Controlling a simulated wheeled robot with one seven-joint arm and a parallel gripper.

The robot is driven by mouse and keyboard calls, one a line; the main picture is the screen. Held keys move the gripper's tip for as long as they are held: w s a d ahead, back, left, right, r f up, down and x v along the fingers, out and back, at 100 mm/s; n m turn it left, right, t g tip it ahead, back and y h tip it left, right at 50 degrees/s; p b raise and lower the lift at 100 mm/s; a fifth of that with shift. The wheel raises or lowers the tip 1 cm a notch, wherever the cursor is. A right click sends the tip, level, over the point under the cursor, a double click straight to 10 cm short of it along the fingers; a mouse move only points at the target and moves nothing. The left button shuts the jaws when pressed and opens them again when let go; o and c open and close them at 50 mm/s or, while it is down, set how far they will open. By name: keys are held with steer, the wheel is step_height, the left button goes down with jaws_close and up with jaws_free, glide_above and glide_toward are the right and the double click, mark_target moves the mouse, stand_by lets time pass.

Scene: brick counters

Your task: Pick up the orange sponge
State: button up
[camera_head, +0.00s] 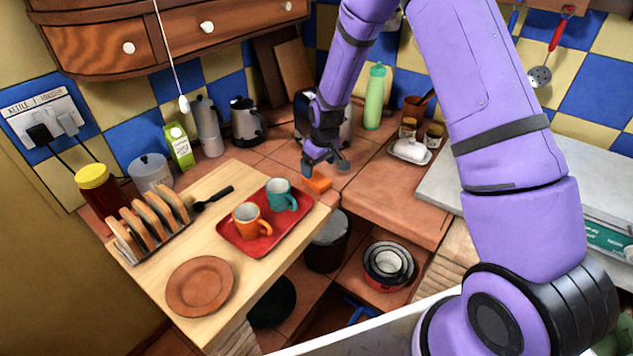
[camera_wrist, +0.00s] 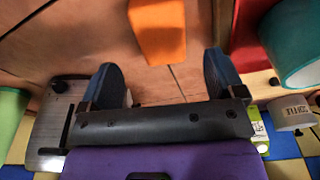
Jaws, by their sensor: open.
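The orange sponge (camera_head: 318,181) lies on the tiled counter, just right of the red tray with mugs in the head view. In the wrist view the sponge (camera_wrist: 157,30) shows at the top, beyond the fingertips and between their lines. My gripper (camera_head: 325,163) is above the counter close to the sponge, pointing down. In the wrist view my gripper (camera_wrist: 165,80) has its two blue fingers apart with nothing between them. The sponge appears apart from both fingers.
A red tray (camera_head: 265,247) with an orange mug (camera_head: 250,221) and a teal mug (camera_head: 281,195) stands beside the sponge on a wooden board (camera_head: 166,262). A toaster (camera_head: 303,112), a green bottle (camera_head: 375,97) and a butter dish (camera_head: 409,152) stand behind. Tiles right of the sponge are clear.

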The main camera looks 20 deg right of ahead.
mark_target(317, 177)
steer(key=shift+w+a+f, duration=0.1)
steer(key=shift+w+f, duration=0.05)
steer(key=shift+f, duration=1.35)
steer(key=shift+w+a+f, duration=0.1)
steer(key=shift+w+f, duration=0.05)
steer(key=shift+f, duration=1.3)
steer(key=c, duration=1)
steer(key=shift+r, duration=0.35)
step_height(317, 177, up, 3)
steer(key=shift+s+r, duration=0.15)
steer(key=s+d+r, duration=0.1)
steer(key=s, duration=1.4)
steer(key=shift+s+d, duration=0.35)
steer(key=shift+d, duration=0.05)
